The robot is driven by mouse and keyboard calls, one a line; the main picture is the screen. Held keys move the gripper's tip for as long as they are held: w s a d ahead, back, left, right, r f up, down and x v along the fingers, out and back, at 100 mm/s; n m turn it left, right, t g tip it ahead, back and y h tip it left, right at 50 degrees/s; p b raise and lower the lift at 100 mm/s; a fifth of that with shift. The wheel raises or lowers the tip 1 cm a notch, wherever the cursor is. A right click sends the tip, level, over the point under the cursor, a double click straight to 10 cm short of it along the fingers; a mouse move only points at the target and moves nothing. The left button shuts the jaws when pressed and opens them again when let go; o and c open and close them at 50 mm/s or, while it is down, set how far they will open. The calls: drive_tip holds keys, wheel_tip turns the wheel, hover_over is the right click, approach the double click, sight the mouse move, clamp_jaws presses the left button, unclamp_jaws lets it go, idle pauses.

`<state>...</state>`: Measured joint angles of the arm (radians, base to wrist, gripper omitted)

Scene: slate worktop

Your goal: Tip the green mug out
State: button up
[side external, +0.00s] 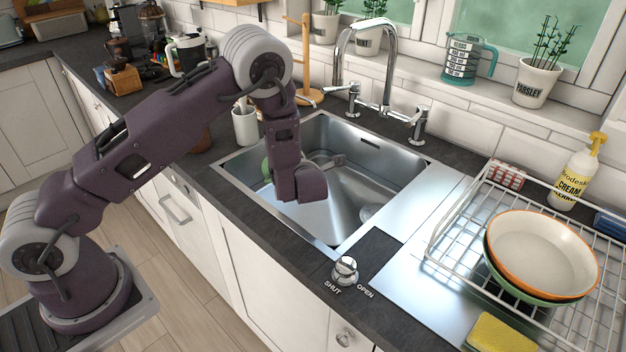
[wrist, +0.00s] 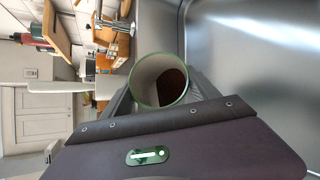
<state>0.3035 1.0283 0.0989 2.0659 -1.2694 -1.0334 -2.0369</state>
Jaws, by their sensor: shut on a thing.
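The green mug (wrist: 137,75) shows in the wrist view with its round mouth and green rim facing the camera. Its inside is pale, with a dark brown patch deep in it; I cannot tell how much it holds. My gripper (wrist: 163,97) is shut on the mug, its fingers on either side. In the side view a sliver of the mug (side external: 266,168) shows behind my wrist, over the left part of the steel sink (side external: 402,199). My wrist hides most of the mug and the fingers there, so its exact tilt is unclear.
The chrome tap (side external: 386,70) rises behind the sink. A white pot (side external: 245,126) stands at the sink's back left corner. At right a wire rack (side external: 452,207) holds stacked bowls (side external: 540,255), with a yellow sponge (side external: 499,335) in front. A knob (side external: 345,270) sits at the front edge.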

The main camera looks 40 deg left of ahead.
sight(264, 164)
drive_tip(key=shift+w+d+r+m+y, duration=0.1)
drive_tip(key=shift+d+r+m+y, duration=0.15)
drive_tip(key=shift+m+y, duration=0.35)
drive_tip(key=shift+w+d+r+m+y, duration=0.1)
drive_tip(key=shift+d+r+m+y, duration=0.25)
drive_tip(key=shift+y, duration=0.35)
idle(1.4)
drive_tip(key=shift+w+d+r+m+t+y+p, duration=0.25)
drive_tip(key=shift+d+r+m+t+y+p, duration=0.15)
drive_tip(key=shift+d+r+m+y, duration=0.35)
idle(0.6)
drive_tip(key=shift+d+r+m+y, duration=0.15)
drive_tip(key=shift+r+m+y, duration=0.3)
drive_tip(key=shift+r, duration=0.45)
idle(0.4)
drive_tip(key=shift+w+r+p, duration=0.1)
drive_tip(key=shift+r+p, duration=0.25)
drive_tip(key=shift+r, duration=0.15)
